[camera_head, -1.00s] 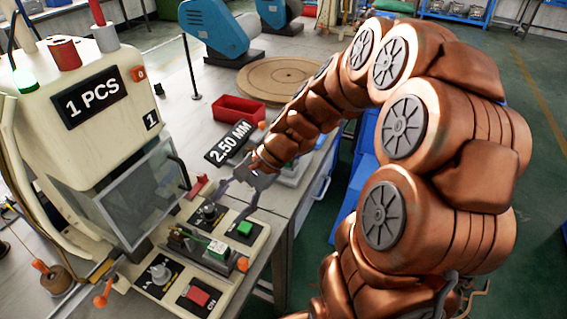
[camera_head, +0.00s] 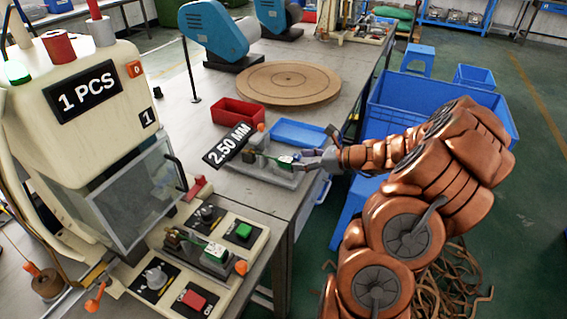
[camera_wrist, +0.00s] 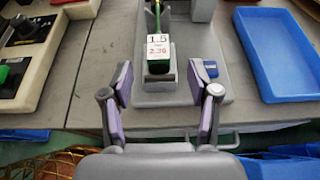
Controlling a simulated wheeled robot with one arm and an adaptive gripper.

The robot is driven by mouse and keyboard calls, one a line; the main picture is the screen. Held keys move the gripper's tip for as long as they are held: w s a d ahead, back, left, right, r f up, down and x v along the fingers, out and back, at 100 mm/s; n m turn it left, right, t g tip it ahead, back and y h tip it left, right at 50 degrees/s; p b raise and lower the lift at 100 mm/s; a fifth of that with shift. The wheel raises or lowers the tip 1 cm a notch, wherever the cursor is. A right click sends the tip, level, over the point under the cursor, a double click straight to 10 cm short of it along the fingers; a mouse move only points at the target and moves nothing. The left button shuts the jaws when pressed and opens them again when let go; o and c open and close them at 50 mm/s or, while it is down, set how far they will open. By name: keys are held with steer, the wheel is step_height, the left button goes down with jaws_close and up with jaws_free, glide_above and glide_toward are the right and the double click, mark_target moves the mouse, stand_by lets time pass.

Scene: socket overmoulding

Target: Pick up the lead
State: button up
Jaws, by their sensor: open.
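A lead with a thin green cable, a green end and a white tag (camera_wrist: 158,45) marked 1.5 and 2.36 rests in a grey gauge fixture (camera_wrist: 138,93) in the wrist view. The tag also shows in the head view (camera_head: 285,160). My gripper (camera_wrist: 160,80) is open. Its two fingers stand left and right of the lead's tagged end, apart from it. In the head view my gripper (camera_head: 305,160) is at the right end of the fixture. A second green lead with a white tag (camera_head: 215,251) lies in the nest of the machine's control panel.
A 2.50 MM display (camera_head: 227,145) stands left of the fixture. A blue tray (camera_head: 300,132) and a red bin (camera_head: 238,113) lie behind. The cream machine (camera_head: 85,85) stands at left. Large blue crates (camera_head: 440,100) stand beyond the table edge.

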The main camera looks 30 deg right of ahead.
mark_target(286, 159)
steer(key=x, duration=0.4)
steer(key=p+x, duration=0.1)
steer(key=x, duration=0.1)
steer(key=shift+a+r, duration=0.2)
steer(key=shift+r, duration=0.1)
steer(key=shift+w+a+f, duration=0.25)
steer(key=shift+w, duration=0.2)
jaws_close()
